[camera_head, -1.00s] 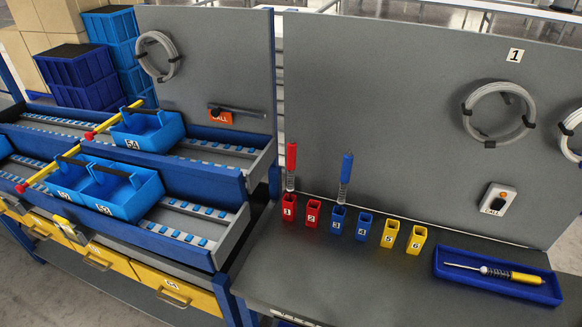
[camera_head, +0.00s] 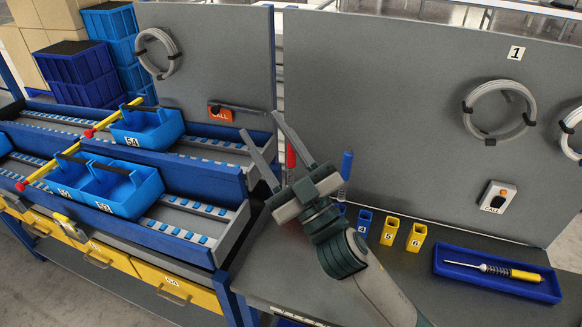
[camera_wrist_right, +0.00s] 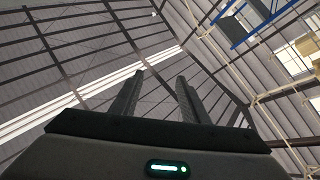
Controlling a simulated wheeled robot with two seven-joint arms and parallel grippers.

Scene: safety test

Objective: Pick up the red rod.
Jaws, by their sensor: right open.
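The red rod (camera_head: 291,158) stands upright near the back panel in the head view. My right gripper is open and in front of the rod, fingers pointing up. I cannot tell how far it is from the rod. In the right wrist view, the two dark fingers (camera_wrist_right: 157,98) are apart with nothing between them, only the roof behind. My left gripper is not in view.
A blue rod (camera_head: 346,166) stands just right of my gripper. Blue holder 4 (camera_head: 363,224) and two yellow holders (camera_head: 390,231) stand further right. A blue tray (camera_head: 450,271) holds a yellow-handled tool. Blue bins (camera_head: 140,190) sit on the left rack. The grey panel (camera_head: 400,110) closes off the back.

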